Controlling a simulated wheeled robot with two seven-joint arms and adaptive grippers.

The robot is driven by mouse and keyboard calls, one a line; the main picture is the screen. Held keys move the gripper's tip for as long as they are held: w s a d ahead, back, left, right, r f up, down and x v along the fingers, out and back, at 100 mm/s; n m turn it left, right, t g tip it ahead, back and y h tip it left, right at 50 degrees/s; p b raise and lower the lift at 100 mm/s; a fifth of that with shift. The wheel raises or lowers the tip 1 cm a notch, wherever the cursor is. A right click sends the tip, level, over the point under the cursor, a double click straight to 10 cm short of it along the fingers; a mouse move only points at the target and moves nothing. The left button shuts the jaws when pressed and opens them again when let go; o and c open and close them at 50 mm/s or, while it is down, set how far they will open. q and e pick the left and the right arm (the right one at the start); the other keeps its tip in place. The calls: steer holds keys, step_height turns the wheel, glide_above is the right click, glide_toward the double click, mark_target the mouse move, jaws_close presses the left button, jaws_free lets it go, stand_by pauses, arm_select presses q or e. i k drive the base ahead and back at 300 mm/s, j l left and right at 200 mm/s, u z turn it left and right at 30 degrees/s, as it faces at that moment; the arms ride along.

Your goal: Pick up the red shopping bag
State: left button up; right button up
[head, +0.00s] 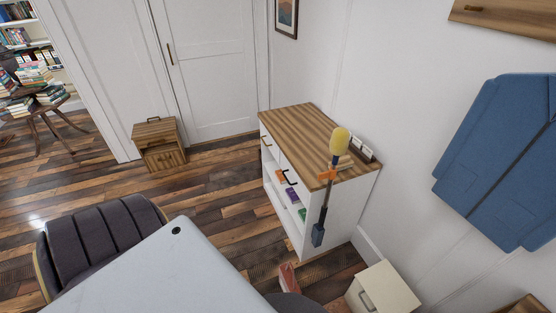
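No thing that I can surely tell as a red shopping bag shows in the head view. A small reddish object (288,277) stands out at the bottom centre, near the floor beside the white cabinet. Its lower part is cut off by a dark rounded shape, and I cannot tell what it is. Neither of my grippers is in view.
A white cabinet (320,216) with a wooden top stands against the wall, a yellow-headed tool (340,140) at its side. A cream box (388,289) is at lower right. A dark chair (95,240) and pale flat surface (170,275) fill the lower left.

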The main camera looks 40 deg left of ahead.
mark_target(287, 283)
steer(key=k+l+u, duration=0.2)
steer(key=u, duration=0.2)
steer(key=k+l+u, duration=0.1)
steer(key=u, duration=0.3)
steer(key=k+u, duration=0.35)
